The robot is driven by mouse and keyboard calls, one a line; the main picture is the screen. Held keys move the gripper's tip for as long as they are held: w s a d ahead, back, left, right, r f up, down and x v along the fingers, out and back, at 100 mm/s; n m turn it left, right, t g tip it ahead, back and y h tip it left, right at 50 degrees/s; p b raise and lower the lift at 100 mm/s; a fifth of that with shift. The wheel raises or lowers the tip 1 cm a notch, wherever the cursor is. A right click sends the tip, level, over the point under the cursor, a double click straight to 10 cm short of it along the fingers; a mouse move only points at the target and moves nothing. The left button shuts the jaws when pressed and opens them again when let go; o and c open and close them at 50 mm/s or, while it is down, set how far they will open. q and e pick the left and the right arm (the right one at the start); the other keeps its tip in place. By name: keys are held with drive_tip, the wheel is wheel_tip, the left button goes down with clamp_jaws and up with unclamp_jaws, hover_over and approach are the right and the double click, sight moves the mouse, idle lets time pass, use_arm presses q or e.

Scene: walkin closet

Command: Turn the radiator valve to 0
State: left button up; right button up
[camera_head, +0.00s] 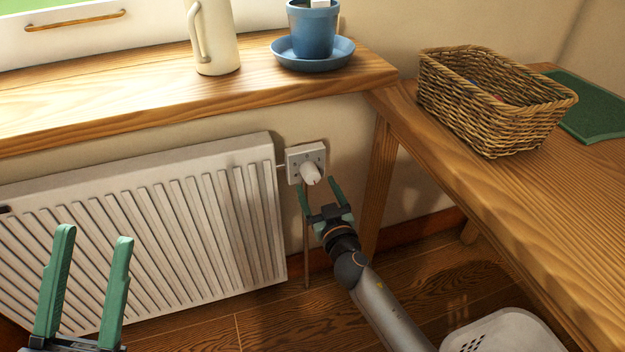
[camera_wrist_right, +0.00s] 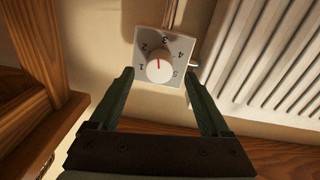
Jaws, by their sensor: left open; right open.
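The radiator valve is a white round knob (camera_head: 311,174) on a square white plate (camera_head: 305,155) beside the radiator's right end. In the right wrist view the knob (camera_wrist_right: 159,68) has a red mark pointing up, between 2 and 3 and nearer the 3. The digits 1 to 5 show around it; I cannot see a 0. My right gripper (camera_head: 318,184) is open just in front of the knob. In the wrist view the knob appears between its green fingertips (camera_wrist_right: 159,74); I see no contact. My left gripper (camera_head: 94,235) is open and empty in front of the radiator.
The white radiator (camera_head: 170,220) is on the wall under a wooden sill (camera_head: 150,95). A cream jug (camera_head: 213,40) and a blue pot (camera_head: 313,30) on a saucer stand on the sill. A wooden table (camera_head: 560,190) with a wicker basket (camera_head: 490,110) is at the right.

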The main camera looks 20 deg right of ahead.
sight(313, 180)
drive_tip(key=shift+w, duration=2)
clamp_jaws()
